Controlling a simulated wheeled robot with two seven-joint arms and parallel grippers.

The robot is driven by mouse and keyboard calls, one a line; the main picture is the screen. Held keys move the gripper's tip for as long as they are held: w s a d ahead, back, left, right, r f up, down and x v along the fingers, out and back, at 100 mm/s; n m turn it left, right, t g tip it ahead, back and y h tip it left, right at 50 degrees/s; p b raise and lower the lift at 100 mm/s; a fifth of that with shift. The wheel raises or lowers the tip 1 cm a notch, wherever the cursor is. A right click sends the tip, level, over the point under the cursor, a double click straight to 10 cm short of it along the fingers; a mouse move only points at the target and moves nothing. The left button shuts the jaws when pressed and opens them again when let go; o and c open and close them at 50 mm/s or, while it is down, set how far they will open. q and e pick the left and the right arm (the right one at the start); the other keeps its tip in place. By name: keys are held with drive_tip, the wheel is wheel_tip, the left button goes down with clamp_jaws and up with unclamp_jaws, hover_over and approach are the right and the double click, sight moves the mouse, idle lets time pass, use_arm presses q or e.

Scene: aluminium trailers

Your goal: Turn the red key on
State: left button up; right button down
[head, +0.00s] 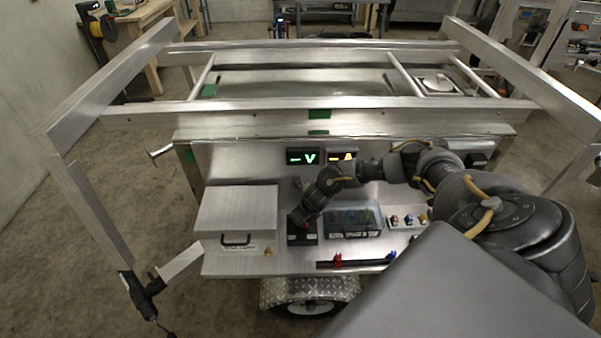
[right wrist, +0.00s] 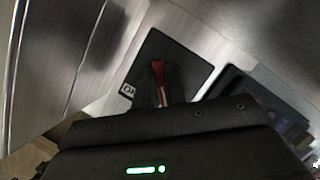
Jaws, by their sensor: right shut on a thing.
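The red key (right wrist: 158,70) stands on a black square plate (right wrist: 181,62) with a partly hidden white label at its edge. My right gripper (right wrist: 160,92) is shut on the red key, with its dark fingers on either side of it. In the head view my right gripper (head: 302,222) reaches down to the black plate (head: 302,239) on the metal shelf, beside the silver box. The gripper mostly hides the key there. My left gripper is in neither view.
A silver box (head: 237,212) with a black handle stands left of the plate. A dark clear-topped case (head: 353,220) and small red and blue parts (head: 408,220) lie right. Lit green (head: 303,157) and amber (head: 343,155) displays are behind. A black bar (head: 355,264) lies along the front edge.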

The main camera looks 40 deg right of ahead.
drive_tip(key=m+h+p, duration=0.1)
drive_tip(key=m, duration=0.2)
drive_tip(key=shift+r+p, duration=0.2)
drive_tip(key=shift+p, duration=0.2)
drive_tip(key=m+p, duration=0.1)
drive_tip(key=m, duration=0.1)
drive_tip(key=m+h+p, duration=0.1)
drive_tip(key=m, duration=0.1)
drive_tip(key=shift+d+h, duration=0.1)
drive_tip(key=shift+h, duration=0.2)
drive_tip(key=m+p, duration=0.1)
drive_tip(key=m, duration=0.1)
drive_tip(key=m+g+h+p, duration=0.1)
drive_tip(key=m, duration=0.1)
drive_tip(key=shift+d+g+p, duration=0.1)
drive_tip(key=shift+g+p, duration=0.2)
drive_tip(key=shift+p, duration=0.05)
drive_tip(key=shift+d+m+g+h+p, duration=0.1)
drive_tip(key=shift+m+g+h+p, duration=0.5)
drive_tip(key=shift+m, duration=1.1)
drive_tip(key=shift+f, duration=0.1)
drive_tip(key=c, duration=1.4)
unclamp_jaws()
drive_tip(key=shift+s, duration=0.1)
drive_tip(key=shift+c, duration=0.2)
drive_tip(key=p+v, duration=0.2)
drive_tip(key=v, duration=0.8)
drive_tip(key=shift+r+p, duration=0.3)
drive_tip(key=shift+p, duration=0.05)
